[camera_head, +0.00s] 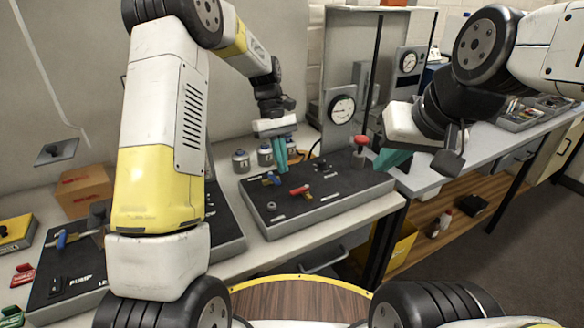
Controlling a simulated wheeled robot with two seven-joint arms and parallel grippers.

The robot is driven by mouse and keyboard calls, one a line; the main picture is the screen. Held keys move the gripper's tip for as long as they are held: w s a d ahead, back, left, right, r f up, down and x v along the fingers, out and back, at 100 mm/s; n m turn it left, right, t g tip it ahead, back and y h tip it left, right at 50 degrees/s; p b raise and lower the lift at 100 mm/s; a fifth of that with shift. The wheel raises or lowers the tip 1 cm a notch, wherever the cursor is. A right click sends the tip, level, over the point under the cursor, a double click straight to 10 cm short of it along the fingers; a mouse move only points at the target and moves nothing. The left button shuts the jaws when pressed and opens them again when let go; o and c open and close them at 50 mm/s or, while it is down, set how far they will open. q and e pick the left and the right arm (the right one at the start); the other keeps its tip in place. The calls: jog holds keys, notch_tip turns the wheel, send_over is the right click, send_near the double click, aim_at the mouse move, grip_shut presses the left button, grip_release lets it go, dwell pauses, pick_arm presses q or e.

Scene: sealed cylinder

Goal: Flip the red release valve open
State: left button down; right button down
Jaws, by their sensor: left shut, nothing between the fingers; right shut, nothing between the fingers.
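A red lever handle (300,190), which looks like the release valve, sits on a dark panel board (345,203) on the bench. It lies low, close to the board; its exact angle is too small to tell. My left gripper (281,160), with teal fingers, is shut and empty above the back-left part of the board, behind and left of the red handle. My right gripper (388,160) is shut and empty at the board's right end, beside a red-topped post (361,142). Neither gripper appears to touch the red handle.
A blue-handled valve (271,179) stands left of the red handle. Several grey canisters (241,160) stand behind the board. Round gauges (342,108) rise at the back. A pump board (70,265) and a cardboard box (84,190) are at left. The board's front is clear.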

aim_at(300, 191)
pick_arm(q)
jog(key=shift+x, duration=1.15)
jog(key=s, duration=0.1)
jog(key=s+d, duration=0.1)
jog(key=s, duration=0.1)
jog(key=shift+d+f, duration=0.15)
jog(key=shift+d, duration=0.15)
jog(key=shift+s+d, duration=0.25)
jog(key=shift+s, duration=0.05)
